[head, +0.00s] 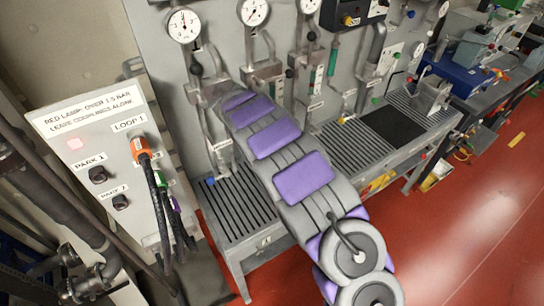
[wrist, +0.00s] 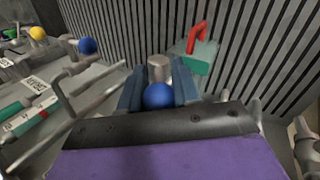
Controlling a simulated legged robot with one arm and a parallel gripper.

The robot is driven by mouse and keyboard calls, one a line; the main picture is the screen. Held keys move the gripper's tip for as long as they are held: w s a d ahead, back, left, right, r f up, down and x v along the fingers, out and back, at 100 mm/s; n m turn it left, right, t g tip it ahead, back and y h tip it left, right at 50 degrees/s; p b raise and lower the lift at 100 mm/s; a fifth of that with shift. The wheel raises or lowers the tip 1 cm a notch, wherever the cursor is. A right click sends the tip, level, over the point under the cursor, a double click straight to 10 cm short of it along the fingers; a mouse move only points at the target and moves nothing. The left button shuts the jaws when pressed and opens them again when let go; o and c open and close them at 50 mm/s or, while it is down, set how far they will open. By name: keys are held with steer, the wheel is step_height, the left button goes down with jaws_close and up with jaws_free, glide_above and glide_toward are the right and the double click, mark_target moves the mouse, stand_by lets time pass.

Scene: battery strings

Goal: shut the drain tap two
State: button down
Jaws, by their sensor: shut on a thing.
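In the wrist view, my gripper (wrist: 158,88) has its two blue-grey fingers on either side of a blue ball knob (wrist: 158,97), shut on it. A short silver cylinder (wrist: 159,68) stands just beyond the knob. I cannot read a tap number there. In the head view, my purple and grey arm reaches up toward the gauge panel (head: 160,45); its far end hides the knob, and the fingers cannot be made out.
The wrist view shows another blue ball (wrist: 88,46), a yellow ball (wrist: 38,33), pipes, and a red handle (wrist: 197,37) on a green block close right of the fingers. A slatted grey bench (head: 240,213) lies below the panel.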

steer(key=t+h+b, duration=0.1)
steer(key=h+b, duration=0.1)
steer(key=b, duration=0.1)
steer(key=a+f+t+h+b, duration=0.1)
steer(key=h+b, duration=0.1)
steer(key=b, duration=0.1)
steer(key=f+t+h+b, duration=0.1)
steer(key=t+h+b, duration=0.1)
steer(key=b, duration=0.2)
steer(key=shift+s+a, duration=0.15)
steer(key=shift+s, duration=0.25)
steer(key=shift+h+b, duration=0.3)
steer(key=shift+r, duration=0.1)
steer(key=c, duration=1.2)
jaws_free()
steer(key=shift+a, duration=0.1)
step_height(320, 180, up, 4)
steer(key=shift+f+p, duration=0.1)
steer(key=shift+p, duration=0.55)
steer(key=s+d, duration=0.1)
steer(key=s, duration=0.4)
steer(key=s+d+p, duration=0.1)
steer(key=s+d, duration=0.1)
steer(key=s, duration=0.3)
steer(key=s+d+r+p, duration=0.1)
steer(key=s, duration=0.4)
steer(key=shift+s+d, duration=0.15)
steer(key=shift+s, duration=0.05)
